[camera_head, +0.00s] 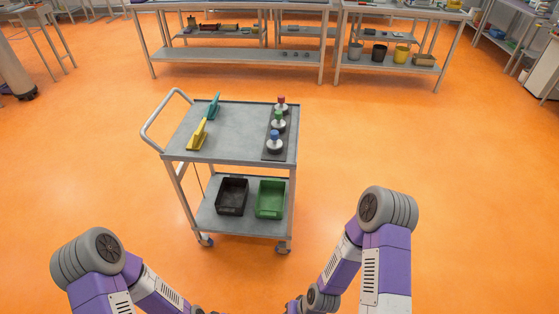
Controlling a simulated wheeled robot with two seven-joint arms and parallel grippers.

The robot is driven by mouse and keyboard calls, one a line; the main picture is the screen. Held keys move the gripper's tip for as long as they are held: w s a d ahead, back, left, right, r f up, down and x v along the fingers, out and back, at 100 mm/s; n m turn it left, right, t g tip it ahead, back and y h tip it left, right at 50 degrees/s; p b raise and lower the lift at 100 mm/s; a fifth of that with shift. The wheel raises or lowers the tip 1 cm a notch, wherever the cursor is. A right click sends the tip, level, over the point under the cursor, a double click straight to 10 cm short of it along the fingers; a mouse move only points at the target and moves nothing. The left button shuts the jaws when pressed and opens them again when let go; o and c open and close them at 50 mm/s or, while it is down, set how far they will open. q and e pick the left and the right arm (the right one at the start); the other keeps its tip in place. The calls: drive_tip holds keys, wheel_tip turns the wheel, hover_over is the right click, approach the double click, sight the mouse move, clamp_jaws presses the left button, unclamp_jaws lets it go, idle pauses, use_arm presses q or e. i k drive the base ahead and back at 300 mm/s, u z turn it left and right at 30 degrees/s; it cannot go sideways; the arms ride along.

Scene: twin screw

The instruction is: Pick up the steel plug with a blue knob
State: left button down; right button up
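The steel plug with a blue knob (275,143) stands upright on a dark strip (267,156) along the right side of the grey cart top. It is the nearest of three similar plugs in a row. A plug with a green knob (278,122) and one with a red knob (281,105) stand behind it. My two arms show at the bottom of the head view, well short of the cart. Neither gripper can be seen; both lie outside the picture or are hidden.
The cart (228,130) carries a yellow tool (198,135) and a teal tool (214,107) on its left side. A black bin (232,196) and a green bin (270,199) sit on its lower shelf. Orange floor around the cart is clear; benches stand behind.

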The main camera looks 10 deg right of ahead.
sight(274, 143)
drive_tip(key=u, duration=0.1)
drive_tip(key=k, duration=0.55)
drive_tip(key=z, duration=0.85)
drive_tip(key=i, duration=1.45)
drive_tip(key=u, duration=0.8)
